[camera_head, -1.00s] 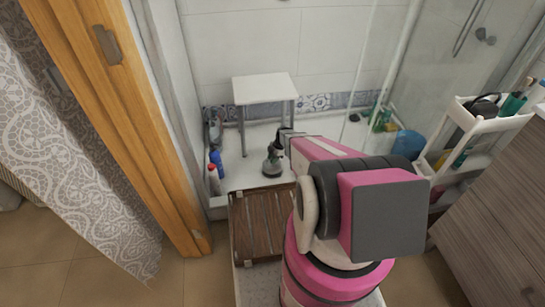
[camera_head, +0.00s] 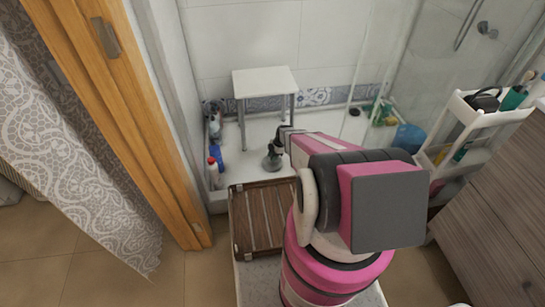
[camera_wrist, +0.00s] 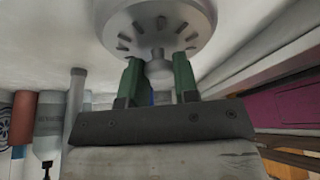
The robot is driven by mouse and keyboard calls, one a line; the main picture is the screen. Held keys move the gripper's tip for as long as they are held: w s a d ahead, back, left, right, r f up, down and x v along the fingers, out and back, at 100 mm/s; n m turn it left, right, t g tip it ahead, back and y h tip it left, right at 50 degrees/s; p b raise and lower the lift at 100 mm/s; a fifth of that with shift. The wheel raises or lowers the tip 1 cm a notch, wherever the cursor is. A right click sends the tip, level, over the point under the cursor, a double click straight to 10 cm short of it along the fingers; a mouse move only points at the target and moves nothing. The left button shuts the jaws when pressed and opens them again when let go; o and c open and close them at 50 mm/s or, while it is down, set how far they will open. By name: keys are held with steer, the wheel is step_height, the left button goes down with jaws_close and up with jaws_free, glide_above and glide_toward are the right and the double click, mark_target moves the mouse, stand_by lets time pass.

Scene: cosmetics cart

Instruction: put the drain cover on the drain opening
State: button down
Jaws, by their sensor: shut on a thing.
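The drain cover (camera_wrist: 155,25) is a round grey disc with slots and a central knob in the wrist view. The green fingers of my gripper (camera_wrist: 158,72) are shut on its knob. In the head view my gripper (camera_head: 281,143) is low over the white shower floor, in front of the white stool, with the grey drain cover (camera_head: 272,161) below it. I cannot tell whether the cover touches the floor. The drain opening does not show in either view.
A white stool (camera_head: 264,82) stands behind my gripper. Bottles (camera_head: 214,165) line the left wall. A brown slatted wooden mat (camera_head: 258,220) lies in front. A glass panel, a blue bucket (camera_head: 408,138) and a white cart (camera_head: 470,125) are at the right.

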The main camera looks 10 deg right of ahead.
steer(key=shift+f, duration=0.35)
steer(key=c, duration=0.8)
jaws_free()
steer(key=v, duration=1)
steer(key=shift+d+r, duration=0.2)
steer(key=shift+r, duration=0.15)
steer(key=s+a+r+m+h, duration=0.1)
steer(key=s+r+m, duration=0.6)
steer(key=r, duration=0.3)
steer(key=s+a+r+m+h, duration=0.1)
steer(key=s+r+m+h, duration=0.1)
steer(key=s+r+m, duration=0.4)
steer(key=s+a+r+m+t+h, duration=0.1)
steer(key=s+r+m, duration=0.6)
steer(key=r, duration=0.8)
steer(key=shift+s+a+r+m, duration=0.15)
steer(key=shift+s+a, duration=0.15)
steer(key=shift+s, duration=0.25)
steer(key=shift+s+a+m, duration=0.15)
steer(key=shift+s+a, duration=0.1)
steer(key=shift+s, duration=0.25)
